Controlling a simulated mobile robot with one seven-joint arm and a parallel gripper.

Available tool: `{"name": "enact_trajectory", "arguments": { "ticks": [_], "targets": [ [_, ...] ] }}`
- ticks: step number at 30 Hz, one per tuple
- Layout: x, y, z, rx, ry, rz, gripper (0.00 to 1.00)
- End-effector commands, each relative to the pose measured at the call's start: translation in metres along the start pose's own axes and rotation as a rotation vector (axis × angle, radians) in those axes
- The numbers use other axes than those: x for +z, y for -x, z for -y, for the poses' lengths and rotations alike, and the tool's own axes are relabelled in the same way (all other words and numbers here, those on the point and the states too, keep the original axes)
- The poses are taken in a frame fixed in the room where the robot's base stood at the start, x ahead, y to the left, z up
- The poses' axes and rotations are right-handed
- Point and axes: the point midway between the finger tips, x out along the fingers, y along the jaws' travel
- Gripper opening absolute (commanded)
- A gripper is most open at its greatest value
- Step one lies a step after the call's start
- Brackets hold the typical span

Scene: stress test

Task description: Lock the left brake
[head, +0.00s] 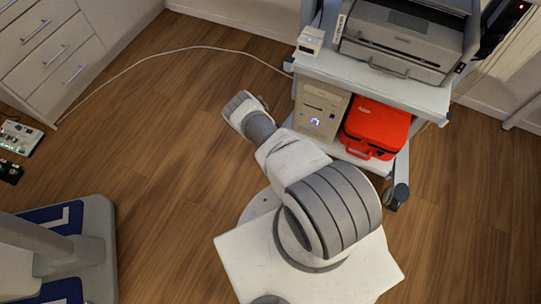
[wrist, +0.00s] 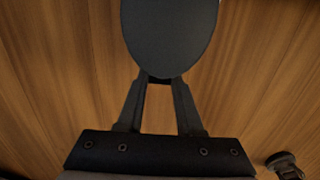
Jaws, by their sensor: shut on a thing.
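In the wrist view, my gripper (wrist: 160,82) reaches up to a large dark grey rounded part (wrist: 168,35). Its two fingers are nearly together at a small dark piece (wrist: 160,77) at the lower edge of that part. This piece looks like the left brake, but it is mostly hidden, and I cannot tell whether it is locked. In the head view, the wheeled cart (head: 375,85) stands beyond my arm. Its front right caster (head: 392,202) shows. Its front left caster and my gripper are hidden there.
The cart carries a printer (head: 405,45), a beige computer case (head: 320,108) and a red case (head: 376,128). Another caster (wrist: 285,164) shows at the lower right of the wrist view. A white cable (head: 160,52) runs over the wooden floor. Drawers (head: 50,50) stand at the left.

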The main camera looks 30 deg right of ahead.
Motion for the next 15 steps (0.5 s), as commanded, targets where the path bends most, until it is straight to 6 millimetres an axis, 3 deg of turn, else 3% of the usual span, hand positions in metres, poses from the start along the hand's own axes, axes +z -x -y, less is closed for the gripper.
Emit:
{"name": "enact_trajectory", "arguments": {
  "ticks": [15],
  "targets": [
    [-0.012, -0.013, 0.009, -0.017, -0.004, 0.158, 0.0]
  ]
}}
